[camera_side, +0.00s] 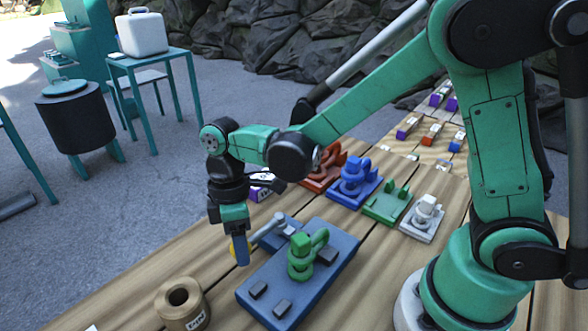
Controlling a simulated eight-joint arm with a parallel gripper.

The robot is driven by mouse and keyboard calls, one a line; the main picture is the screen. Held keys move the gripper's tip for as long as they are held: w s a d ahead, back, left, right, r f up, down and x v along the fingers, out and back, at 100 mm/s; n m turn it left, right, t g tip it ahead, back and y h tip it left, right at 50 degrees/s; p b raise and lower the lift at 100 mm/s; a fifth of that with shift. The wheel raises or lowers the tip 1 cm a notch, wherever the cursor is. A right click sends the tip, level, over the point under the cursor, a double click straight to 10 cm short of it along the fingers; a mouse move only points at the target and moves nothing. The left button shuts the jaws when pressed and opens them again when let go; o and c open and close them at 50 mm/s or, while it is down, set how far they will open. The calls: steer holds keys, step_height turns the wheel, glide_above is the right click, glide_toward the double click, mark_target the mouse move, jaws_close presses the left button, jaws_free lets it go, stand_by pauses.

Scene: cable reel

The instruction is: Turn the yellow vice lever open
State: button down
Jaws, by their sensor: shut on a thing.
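The blue vice plate (345,250) lies on the wooden table at the lower middle, with a green clamp-like part (302,262) standing on it. A grey lever rod (268,228) reaches left from a block at the plate's far end. The yellow lever end (232,250) shows only as a small patch beside the fingers. My gripper (240,252) points down at the plate's left side and is shut on the yellow lever end. The fingers hide most of that end.
A tan spool (183,304) stands at the lower left. A purple labelled block (260,187) sits behind my gripper. Orange-red (322,178), blue (357,183), green (387,205) and white (424,217) fixtures stand in a row behind the plate.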

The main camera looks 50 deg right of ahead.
mark_target(266, 231)
steer(key=shift+s+a, duration=0.1)
steer(key=shift+s, duration=0.05)
steer(key=shift+c, duration=1.9)
jaws_free()
steer(key=shift+r, duration=0.15)
steer(key=shift+w+d+r, duration=0.1)
steer(key=shift+w+r, duration=0.05)
steer(key=shift+r, duration=0.75)
steer(key=shift+w+d+r, duration=0.15)
steer(key=shift+w+r, duration=0.05)
steer(key=shift+r, duration=0.65)
steer(key=shift+w+d+r, duration=0.1)
steer(key=shift+w+r, duration=0.05)
steer(key=shift+r, duration=0.75)
steer(key=d+r+m+t, duration=0.1)
steer(key=s+d+m+t, duration=0.1)
steer(key=d, duration=0.1)
steer(key=d+r+m+t, duration=0.1)
steer(key=m, duration=0.1)
steer(key=shift+s+d+r, duration=0.15)
steer(key=shift+s+r, duration=0.05)
steer(key=shift+r, duration=0.1)
steer(key=s+d+m+t+h, duration=0.1)
steer(key=s+d+m+t, duration=0.1)
steer(key=d+m+t, duration=0.4)
steer(key=shift+s+d+r+m, duration=0.15)
steer(key=shift+s+r+m, duration=0.3)
steer(key=shift+m, duration=0.25)
